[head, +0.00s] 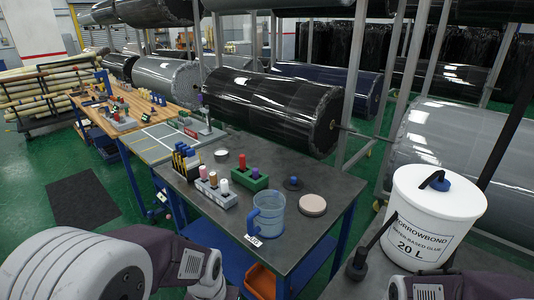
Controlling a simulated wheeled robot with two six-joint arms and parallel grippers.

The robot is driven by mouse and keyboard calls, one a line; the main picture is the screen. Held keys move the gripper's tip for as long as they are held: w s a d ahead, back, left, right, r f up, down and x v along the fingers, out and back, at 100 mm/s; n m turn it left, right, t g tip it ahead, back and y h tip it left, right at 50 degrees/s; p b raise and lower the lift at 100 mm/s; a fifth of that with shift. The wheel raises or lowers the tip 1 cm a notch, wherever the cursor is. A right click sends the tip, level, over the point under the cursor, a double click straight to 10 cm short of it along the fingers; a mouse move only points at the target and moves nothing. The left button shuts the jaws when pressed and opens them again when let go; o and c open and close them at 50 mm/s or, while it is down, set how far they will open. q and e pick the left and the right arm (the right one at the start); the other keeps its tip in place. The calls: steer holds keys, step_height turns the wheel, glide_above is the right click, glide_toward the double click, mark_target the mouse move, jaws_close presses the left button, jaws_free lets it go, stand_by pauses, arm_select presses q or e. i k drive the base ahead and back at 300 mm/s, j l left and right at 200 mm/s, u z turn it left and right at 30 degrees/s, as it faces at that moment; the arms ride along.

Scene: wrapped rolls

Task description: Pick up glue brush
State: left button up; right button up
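No brush can be made out for certain. A white glue bucket (432,218), labelled water-based glue 20 L, stands at the right; a small black and blue piece (437,182) sits on its lid. A holder with upright yellow and black tools (186,160) stands on the dark table; whether any is a brush is too small to tell. My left arm (80,268) enters at the lower left and my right arm (450,287) at the lower right. Neither gripper's fingertips show.
The dark table (233,240) carries a translucent blue jug (267,214), a grey block of coloured bottles (216,190), a green block (249,179) and a round beige disc (312,205). Wrapped rolls (270,105) lie on racks behind.

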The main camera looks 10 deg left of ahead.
mark_target(243, 169)
steer(key=i+j+z, duration=0.25)
steer(key=j+z, duration=0.2)
steer(key=j, duration=0.4)
steer(key=i+j+z, duration=0.15)
steer(key=j+z, duration=0.3)
steer(key=j, duration=0.4)
steer(key=j+z, duration=0.4)
steer(key=j, duration=0.45)
